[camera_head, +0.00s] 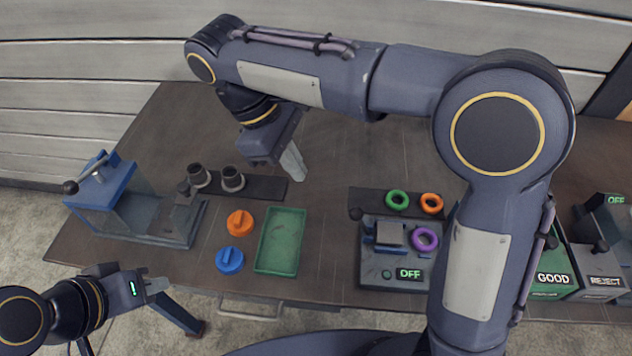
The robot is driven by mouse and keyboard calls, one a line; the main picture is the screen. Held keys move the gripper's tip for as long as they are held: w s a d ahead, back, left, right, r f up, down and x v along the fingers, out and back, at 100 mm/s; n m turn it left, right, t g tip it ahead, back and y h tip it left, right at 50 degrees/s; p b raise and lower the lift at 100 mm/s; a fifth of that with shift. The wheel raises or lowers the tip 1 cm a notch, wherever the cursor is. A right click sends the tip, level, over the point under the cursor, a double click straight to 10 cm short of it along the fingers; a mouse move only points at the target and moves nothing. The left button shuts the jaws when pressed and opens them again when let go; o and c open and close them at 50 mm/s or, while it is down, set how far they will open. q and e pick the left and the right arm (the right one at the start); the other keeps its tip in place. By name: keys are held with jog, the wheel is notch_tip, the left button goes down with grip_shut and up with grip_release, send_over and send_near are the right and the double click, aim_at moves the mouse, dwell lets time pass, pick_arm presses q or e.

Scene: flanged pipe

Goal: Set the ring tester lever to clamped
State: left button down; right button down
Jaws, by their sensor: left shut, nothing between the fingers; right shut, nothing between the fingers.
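The ring tester, a grey box (378,277) with a display reading OFF (410,273), stands right of centre on the table. A black-knobbed lever (355,213) shows at its back left corner; whether it is clamped I cannot tell. A purple ring (425,239) lies on its top right, beside a grey block (389,235). My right gripper (297,178) is shut and empty, above the table to the left of and behind the tester. My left gripper (158,285) is shut and empty at the table's front left edge, far from the tester.
A green ring (397,200) and an orange ring (431,203) lie behind the tester. A green tray (280,241), orange cap (240,222) and blue cap (229,260) are left of it. A blue lever device (103,187) stands far left; GOOD (553,279) and REJECT (605,282) bins are right.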

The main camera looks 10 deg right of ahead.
aim_at(359, 221)
jog(key=shift+w+a, duration=0.2)
jog(key=shift+a, duration=0.3)
jog(key=s+d+f+b, duration=0.1)
jog(key=s+d+f, duration=0.2)
jog(key=d+f, duration=0.4)
jog(key=shift+s+d+f, duration=0.2)
jog(key=shift+d+f, duration=0.05)
jog(key=shift+f, duration=0.4)
